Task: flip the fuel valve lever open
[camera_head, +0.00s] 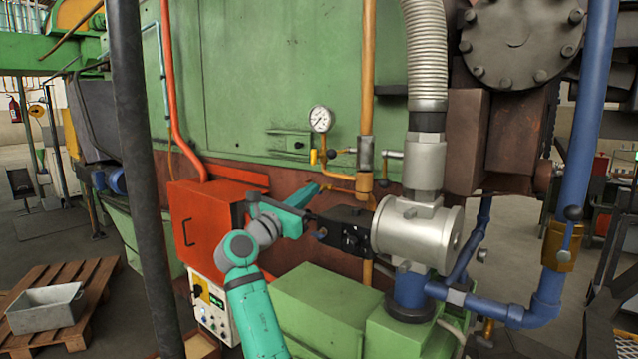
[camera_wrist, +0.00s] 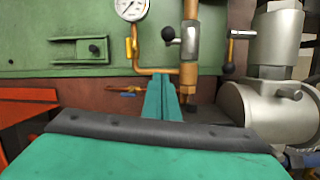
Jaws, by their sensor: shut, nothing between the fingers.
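The fuel valve appears to be the grey valve body (camera_head: 365,153) on the orange vertical pipe. It also shows in the wrist view (camera_wrist: 190,42). Its short lever sticks out sideways to the left and ends in a black ball knob (camera_head: 332,154), seen in the wrist view (camera_wrist: 168,33) almost end-on. My gripper (camera_head: 316,188) is in front of the furnace wall, below and slightly left of the knob, apart from it. In the wrist view its teal fingers (camera_wrist: 162,80) are together and empty, pointing at the wall below the valve.
A pressure gauge (camera_head: 320,119) sits on a thin brass pipe left of the valve. A grey burner body (camera_head: 408,232) with a corrugated hose (camera_head: 426,50) stands to the right. Another black-knobbed lever (camera_wrist: 229,68) is beside it. A dark post (camera_head: 143,150) stands at left.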

